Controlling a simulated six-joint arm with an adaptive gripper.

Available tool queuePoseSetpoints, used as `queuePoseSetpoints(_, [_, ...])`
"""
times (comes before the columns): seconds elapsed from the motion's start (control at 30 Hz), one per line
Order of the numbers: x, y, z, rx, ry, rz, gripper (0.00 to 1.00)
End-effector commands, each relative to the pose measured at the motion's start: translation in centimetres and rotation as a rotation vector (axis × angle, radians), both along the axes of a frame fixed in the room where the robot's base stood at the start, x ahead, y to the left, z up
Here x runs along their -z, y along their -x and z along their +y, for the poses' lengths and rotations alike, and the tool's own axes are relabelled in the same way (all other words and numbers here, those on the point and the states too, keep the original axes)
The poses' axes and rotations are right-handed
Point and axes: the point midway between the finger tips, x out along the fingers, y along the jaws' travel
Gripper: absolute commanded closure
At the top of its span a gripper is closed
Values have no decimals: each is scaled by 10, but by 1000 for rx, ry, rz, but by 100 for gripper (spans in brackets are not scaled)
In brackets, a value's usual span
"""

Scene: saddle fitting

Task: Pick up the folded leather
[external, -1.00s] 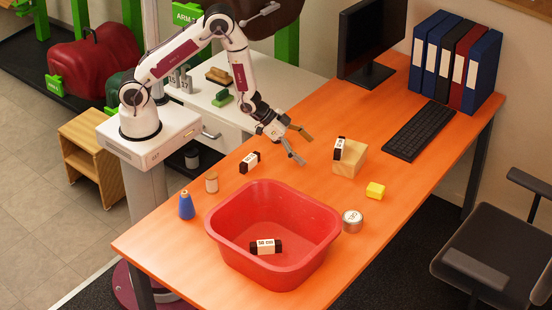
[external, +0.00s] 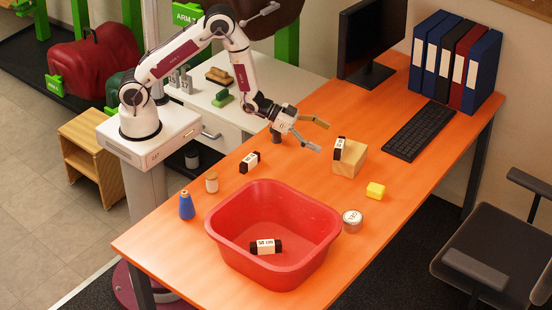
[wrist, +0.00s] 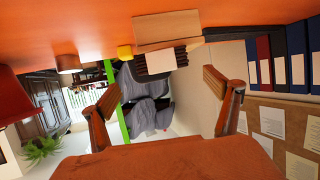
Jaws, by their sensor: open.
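A folded dark leather piece with a white label band (external: 339,148) stands against the near left side of a wooden block (external: 353,158). A similar dark piece with a white band (external: 250,162) lies on the table to the left, and another (external: 266,246) lies inside the red basin (external: 215,221). My gripper (external: 322,137) is open and empty, its fingers pointing right toward the block, a short way left of and above the leather there. In the wrist view, the block (wrist: 168,27) and the dark leather with a white patch (wrist: 161,61) show between the open fingers.
A yellow block (external: 375,190) and a round tin (external: 352,220) sit right of the basin. A keyboard (external: 419,130), monitor (external: 371,38) and binders (external: 455,62) occupy the back.

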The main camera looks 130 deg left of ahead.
Motion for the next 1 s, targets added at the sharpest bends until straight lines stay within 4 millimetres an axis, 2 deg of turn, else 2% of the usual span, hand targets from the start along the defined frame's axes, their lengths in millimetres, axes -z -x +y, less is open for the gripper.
queuePoseSetpoints(0.3, [8,-17,7,1,-1,0,11])
queuePoseSetpoints(0.77, [9,-19,8,0,0,0,11])
queuePoseSetpoints(1.0, [14,-29,15,0,-1,-1,11])
